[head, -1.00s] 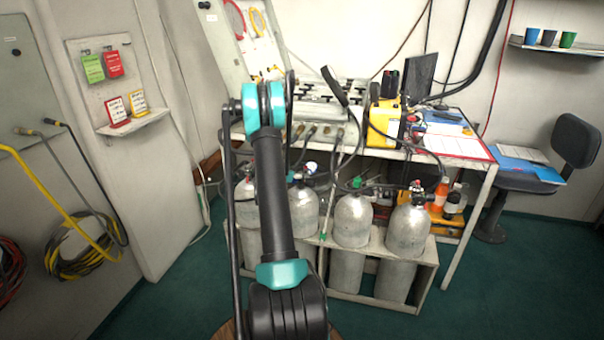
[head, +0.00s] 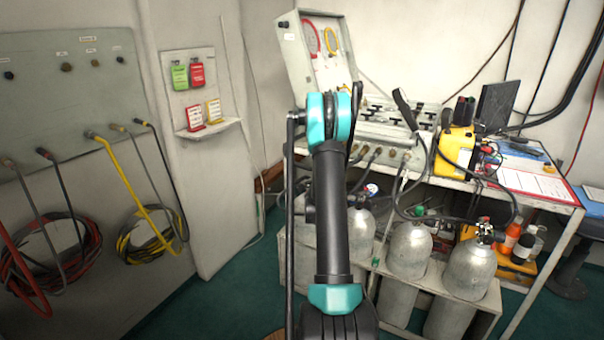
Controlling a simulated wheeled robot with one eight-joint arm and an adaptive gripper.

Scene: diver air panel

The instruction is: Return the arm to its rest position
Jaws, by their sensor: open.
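My arm rises from the bottom of the head view as a black tube between teal-and-black joints. Its upper joint stands in front of the left end of the workbench. The rest of the arm past this joint is hidden or out of view, and I do not see my gripper. The air panel case (head: 318,50) stands open at the back of the bench, with red and yellow hose loops in its lid. Its lower part (head: 385,130), with black handles and hose fittings, is partly behind my arm.
The white bench (head: 560,192) carries a yellow device (head: 457,150) and a monitor (head: 497,105). Grey cylinders (head: 468,270) stand in a rack below. Coiled hoses (head: 150,238) hang at the left wall, beside a tag shelf (head: 208,130). Green floor shows at the lower left (head: 215,310).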

